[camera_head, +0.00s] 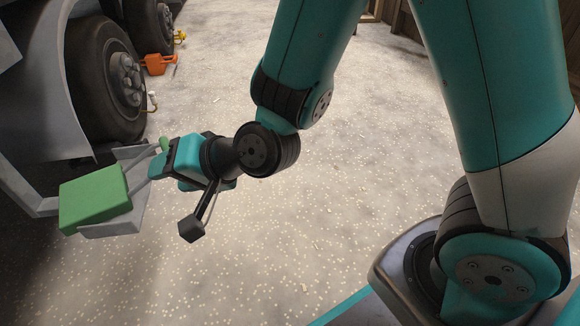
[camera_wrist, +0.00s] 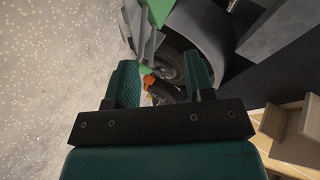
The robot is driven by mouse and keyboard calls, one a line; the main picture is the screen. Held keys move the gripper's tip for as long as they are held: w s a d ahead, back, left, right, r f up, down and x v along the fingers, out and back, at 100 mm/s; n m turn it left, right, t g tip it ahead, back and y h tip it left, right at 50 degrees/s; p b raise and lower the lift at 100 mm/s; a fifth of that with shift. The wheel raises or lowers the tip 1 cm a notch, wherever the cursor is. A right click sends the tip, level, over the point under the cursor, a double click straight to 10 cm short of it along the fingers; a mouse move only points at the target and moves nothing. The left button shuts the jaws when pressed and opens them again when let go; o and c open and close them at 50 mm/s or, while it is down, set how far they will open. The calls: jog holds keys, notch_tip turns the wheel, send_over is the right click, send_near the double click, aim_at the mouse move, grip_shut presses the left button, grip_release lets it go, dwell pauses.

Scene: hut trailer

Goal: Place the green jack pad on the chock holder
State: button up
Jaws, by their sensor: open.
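The green jack pad (camera_head: 95,199) is a block that rests on or in the grey chock holder (camera_head: 118,224) at the left of the head view. The holder's plates show below and behind it. In the wrist view, part of the green pad (camera_wrist: 156,10) shows at the top edge, with the grey holder (camera_wrist: 146,42) beside it. My gripper (camera_head: 154,168) is just right of the holder, open, with nothing between its fingers. The wrist view also shows the fingers (camera_wrist: 163,78) apart. The exact contact between pad and holder is hidden.
A trailer with dark wheels (camera_head: 98,82) stands along the left. An orange chock (camera_head: 157,64) sits by the far wheel. Wooden boxes (camera_wrist: 292,130) show at the right of the wrist view. The speckled floor (camera_head: 330,220) between trailer and base is clear.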

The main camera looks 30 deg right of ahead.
jog(key=s+d+r+n+g+h, duration=0.2)
jog(key=s+d+r+n+g, duration=0.2)
jog(key=s, duration=0.4)
jog(key=s+d+r+n+g+h, duration=0.2)
jog(key=s+d+r+n+g, duration=0.2)
jog(key=s+d+n, duration=0.2)
jog(key=shift+s+d+r+n+h, duration=0.25)
jog(key=shift+s+d+n+h, duration=0.15)
jog(key=shift+s+d, duration=0.6)
jog(key=shift+s+a+r, duration=0.1)
jog(key=shift+s+a, duration=0.05)
notch_tip(320, 180, up, 61)
jog(key=p, duration=6.1)
jog(key=shift+r, duration=0.2)
